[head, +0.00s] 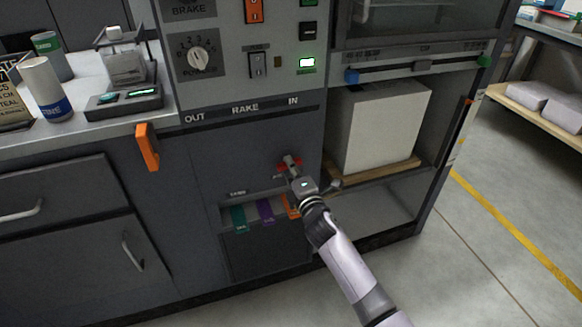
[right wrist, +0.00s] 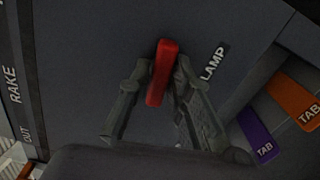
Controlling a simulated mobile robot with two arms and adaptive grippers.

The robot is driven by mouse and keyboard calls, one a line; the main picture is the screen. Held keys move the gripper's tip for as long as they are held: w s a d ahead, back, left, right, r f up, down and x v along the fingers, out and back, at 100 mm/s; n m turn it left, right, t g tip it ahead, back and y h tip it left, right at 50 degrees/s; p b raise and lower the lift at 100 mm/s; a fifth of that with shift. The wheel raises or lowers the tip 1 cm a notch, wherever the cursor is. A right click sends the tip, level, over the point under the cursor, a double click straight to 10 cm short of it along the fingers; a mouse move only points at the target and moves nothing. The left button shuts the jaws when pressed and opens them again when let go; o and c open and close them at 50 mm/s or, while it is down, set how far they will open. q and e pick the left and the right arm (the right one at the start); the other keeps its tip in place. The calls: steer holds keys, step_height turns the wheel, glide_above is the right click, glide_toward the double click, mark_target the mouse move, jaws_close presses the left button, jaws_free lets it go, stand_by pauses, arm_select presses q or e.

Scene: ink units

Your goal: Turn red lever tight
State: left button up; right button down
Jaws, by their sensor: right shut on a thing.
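The red lever (right wrist: 162,72) stands out from the dark grey cabinet front, beside a label that reads "LAMP" in the right wrist view. In the head view only small red parts of the lever (head: 283,167) show past my gripper. My right gripper (head: 291,164) is at the lever; in the right wrist view its two fingers (right wrist: 158,75) are on either side of it and closed on it. The lever's far end sticks out beyond the fingertips. My left gripper is out of view.
An orange handle (head: 147,147) juts out at the left of the cabinet. Coloured tabs, including a purple one (head: 265,210), hang from a slot below the lever. A white block (head: 384,125) sits on a wooden board in the right bay. Open floor lies to the right.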

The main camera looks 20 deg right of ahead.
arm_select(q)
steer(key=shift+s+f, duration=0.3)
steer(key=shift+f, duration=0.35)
arm_select(e)
steer(key=shift+f+m, duration=0.1)
steer(key=shift+m, duration=0.8)
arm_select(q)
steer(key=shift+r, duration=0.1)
arm_select(e)
steer(key=c, duration=1.6)
jaws_free()
steer(key=shift+o, duration=0.2)
steer(key=shift+s, duration=0.1)
steer(key=s, duration=1.2)
steer(key=shift+d, duration=0.2)
